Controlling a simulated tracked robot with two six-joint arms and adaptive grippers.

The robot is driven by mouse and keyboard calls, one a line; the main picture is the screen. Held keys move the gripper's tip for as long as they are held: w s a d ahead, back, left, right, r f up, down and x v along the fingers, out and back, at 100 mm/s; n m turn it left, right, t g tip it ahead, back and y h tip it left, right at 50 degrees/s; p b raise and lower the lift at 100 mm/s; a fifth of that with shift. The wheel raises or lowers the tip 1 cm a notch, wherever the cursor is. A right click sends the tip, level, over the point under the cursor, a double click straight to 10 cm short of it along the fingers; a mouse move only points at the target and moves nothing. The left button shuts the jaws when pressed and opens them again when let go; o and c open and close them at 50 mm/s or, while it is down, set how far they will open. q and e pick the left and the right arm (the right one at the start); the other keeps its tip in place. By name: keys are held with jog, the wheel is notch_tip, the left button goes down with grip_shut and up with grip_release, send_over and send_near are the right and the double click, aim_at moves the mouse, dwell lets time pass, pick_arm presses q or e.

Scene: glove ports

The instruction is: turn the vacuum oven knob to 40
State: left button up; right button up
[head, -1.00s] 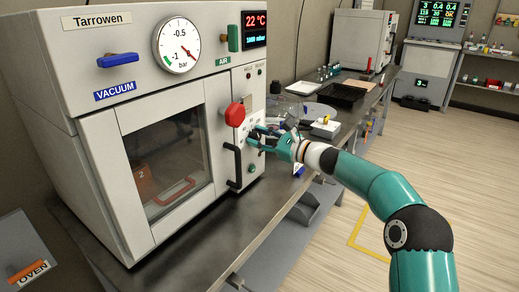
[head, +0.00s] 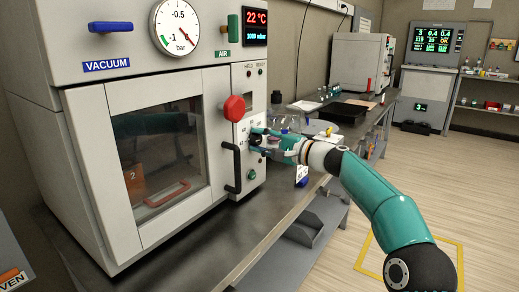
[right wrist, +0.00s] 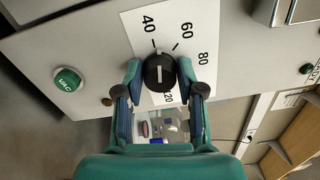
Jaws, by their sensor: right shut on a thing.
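The vacuum oven (head: 215,130) fills the left of the head view, with its windowed door shut. The pointer line points up in the right wrist view, close to the 40 tick; the exact reading is hard to tell. My right gripper (right wrist: 160,82) is shut on the knob, one finger on each side. My left gripper is not in view.
A red knob (head: 234,108) and a black door handle (head: 233,168) are left of my right gripper. A green button (right wrist: 67,80) is beside the dial. The oven display (head: 256,26) reads 22 °C. Bench items and a black tray (head: 349,109) lie behind.

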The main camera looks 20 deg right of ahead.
jog(key=shift+a+f+n+b, duration=0.2)
jog(key=shift+f+n+b, duration=0.25)
jog(key=shift+n, duration=0.65)
jog(key=o, duration=1.1)
jog(key=shift+r, duration=0.1)
jog(key=shift+o, duration=0.2)
jog(key=shift+d+r, duration=0.1)
jog(key=shift+r, duration=0.05)
jog(key=shift+s+d, duration=0.1)
